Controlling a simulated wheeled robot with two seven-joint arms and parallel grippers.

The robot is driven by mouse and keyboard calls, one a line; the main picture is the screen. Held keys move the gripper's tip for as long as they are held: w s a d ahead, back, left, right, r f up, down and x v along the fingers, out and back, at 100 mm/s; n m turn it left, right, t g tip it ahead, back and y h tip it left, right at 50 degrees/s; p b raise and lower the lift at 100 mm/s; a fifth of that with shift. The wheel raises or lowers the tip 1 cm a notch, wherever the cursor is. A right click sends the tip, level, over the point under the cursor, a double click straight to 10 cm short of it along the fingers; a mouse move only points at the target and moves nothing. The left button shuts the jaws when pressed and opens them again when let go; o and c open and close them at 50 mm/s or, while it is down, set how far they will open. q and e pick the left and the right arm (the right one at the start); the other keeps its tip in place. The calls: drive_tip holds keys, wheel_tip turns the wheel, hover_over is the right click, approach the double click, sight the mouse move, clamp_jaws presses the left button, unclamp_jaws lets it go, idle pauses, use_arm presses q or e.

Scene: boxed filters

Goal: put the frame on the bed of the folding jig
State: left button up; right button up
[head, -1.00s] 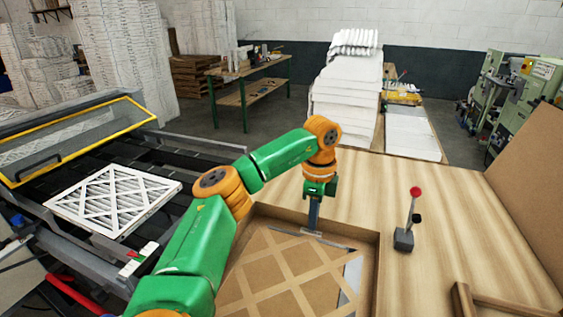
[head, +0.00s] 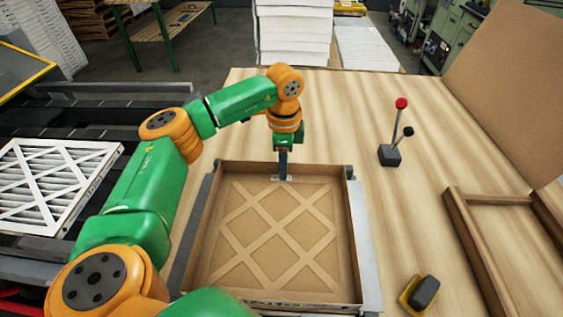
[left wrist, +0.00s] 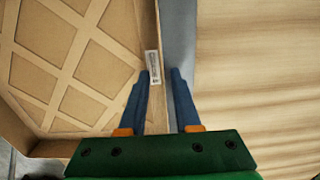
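The brown cardboard frame (head: 272,240), with a diamond lattice across it and low upright walls, lies flat on the folding jig. Grey metal parts of the jig (head: 365,250) show beside its walls. My left gripper (head: 283,178) points down at the middle of the frame's far wall. In the left wrist view its fingers (left wrist: 161,72) are apart, on either side of the frame's wall (left wrist: 155,30), one over the inside and one over the grey metal. A gap shows by the wall. My right gripper is not in view.
A lever stand with a red knob (head: 390,155) stands right of the jig. A yellow and black object (head: 420,293) and a brown open frame-like piece (head: 465,245) lie farther right. A white pleated filter (head: 50,185) lies at left. Bare wood (head: 335,110) lies behind the jig.

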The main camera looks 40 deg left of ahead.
use_arm(q)
drive_tip(key=shift+s, duration=0.1)
drive_tip(key=shift+a+r, duration=0.2)
wheel_tip(320, 180, up, 5)
drive_tip(key=shift+d+r+b, duration=0.1)
drive_tip(key=shift+b, duration=0.9)
wheel_tip(320, 180, up, 6)
drive_tip(key=p, duration=0.1)
drive_tip(key=shift+r, duration=0.25)
